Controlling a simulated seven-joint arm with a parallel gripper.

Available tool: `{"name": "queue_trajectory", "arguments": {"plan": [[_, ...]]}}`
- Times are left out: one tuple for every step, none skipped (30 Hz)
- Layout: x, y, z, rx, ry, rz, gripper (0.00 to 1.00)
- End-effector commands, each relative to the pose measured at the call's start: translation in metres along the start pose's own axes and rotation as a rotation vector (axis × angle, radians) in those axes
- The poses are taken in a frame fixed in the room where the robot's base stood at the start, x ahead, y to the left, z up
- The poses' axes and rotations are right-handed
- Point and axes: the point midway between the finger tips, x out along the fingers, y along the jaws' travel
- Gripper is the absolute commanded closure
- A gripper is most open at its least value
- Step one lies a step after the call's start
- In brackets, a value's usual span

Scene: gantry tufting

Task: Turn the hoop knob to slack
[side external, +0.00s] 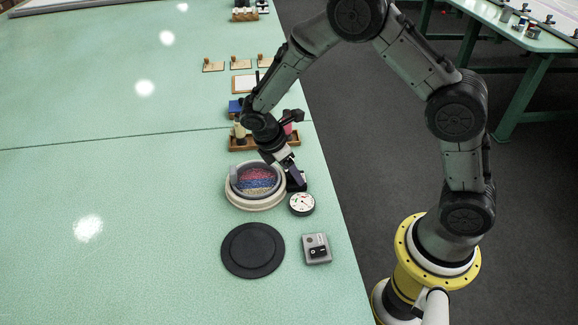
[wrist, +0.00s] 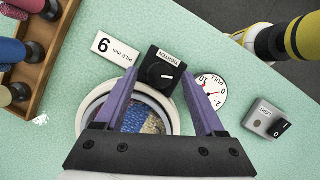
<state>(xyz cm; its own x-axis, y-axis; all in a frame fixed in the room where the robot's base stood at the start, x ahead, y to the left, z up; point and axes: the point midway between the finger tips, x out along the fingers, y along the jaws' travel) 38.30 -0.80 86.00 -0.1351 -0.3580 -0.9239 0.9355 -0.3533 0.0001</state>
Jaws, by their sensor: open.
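The hoop (side external: 232,198) is a pale round frame on the green table, with red, blue and tan tufted pile (side external: 258,179) inside. In the wrist view the hoop (wrist: 92,106) is partly hidden by my gripper. The hoop knob (wrist: 154,76) is a black dial on a dark block labelled "TIGHTEN" at the hoop's edge. A white pointer mark shows on it. My gripper (wrist: 159,76) is open and empty, its purple fingers on either side of the knob in this view. I cannot tell whether they touch it or are still above it.
A round "PULL" gauge (side external: 302,203) sits close beside the hoop, right of the fingers. A grey light switch box (side external: 316,249) and a black round mat (side external: 252,250) lie nearer. A "PILE mm" card (wrist: 115,48) and a wooden tray (wrist: 44,84) of yarn cones are nearby. The left table is clear.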

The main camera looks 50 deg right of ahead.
Motion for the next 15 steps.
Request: {"name": "queue_trajectory", "arguments": {"plan": [[-0.002,0.000,0.000,0.000,0.000,0.001,0.29],[-0.003,0.000,0.000,0.000,0.000,0.001,0.29],[-0.007,0.001,0.000,0.000,0.000,0.002,0.29],[-0.010,0.001,0.000,0.000,0.001,0.003,0.29],[-0.014,0.001,0.000,0.000,0.001,0.004,0.29],[-0.020,0.001,0.000,0.000,0.001,0.005,0.29],[-0.025,0.001,0.000,0.001,0.002,0.005,0.29],[-0.031,0.001,-0.001,0.001,0.003,0.005,0.29],[-0.040,0.002,-0.001,0.001,0.004,0.007,0.29],[-0.047,0.002,-0.001,0.000,0.003,0.007,0.29],[-0.053,0.001,-0.001,0.000,0.004,0.007,0.29],[-0.062,0.001,-0.001,0.000,0.004,0.006,0.29],[-0.069,0.001,-0.001,0.001,0.004,0.006,0.29],[-0.076,0.001,-0.001,0.001,0.004,0.007,0.29],[-0.084,0.001,-0.001,0.000,0.003,0.005,0.29]]}}
